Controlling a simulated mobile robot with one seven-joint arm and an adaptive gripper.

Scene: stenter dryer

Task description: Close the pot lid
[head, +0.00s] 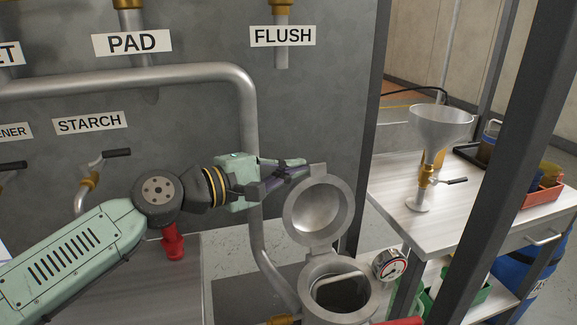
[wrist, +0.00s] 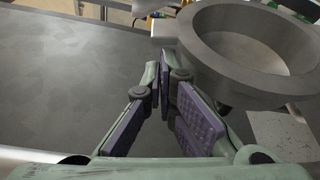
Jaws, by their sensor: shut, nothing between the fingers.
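The pot (head: 338,290) is a grey metal vessel at the bottom of the head view, its mouth open. Its round lid (head: 318,210) stands raised on the hinge above the mouth, hollow inner side facing the camera, with a small tab at the top. My gripper (head: 304,168) is shut and empty beside the lid's upper left edge, close to the tab. Whether it touches the lid I cannot tell. In the wrist view, the lid's thick rim (wrist: 198,62) fills the upper right, just right of my closed fingertips (wrist: 168,72).
A grey wall panel with a bent pipe (head: 240,85) stands behind my arm. A pressure gauge (head: 390,265) sits right of the pot. A table (head: 400,190) with a metal funnel (head: 440,125) and a dark frame post (head: 500,160) stand to the right.

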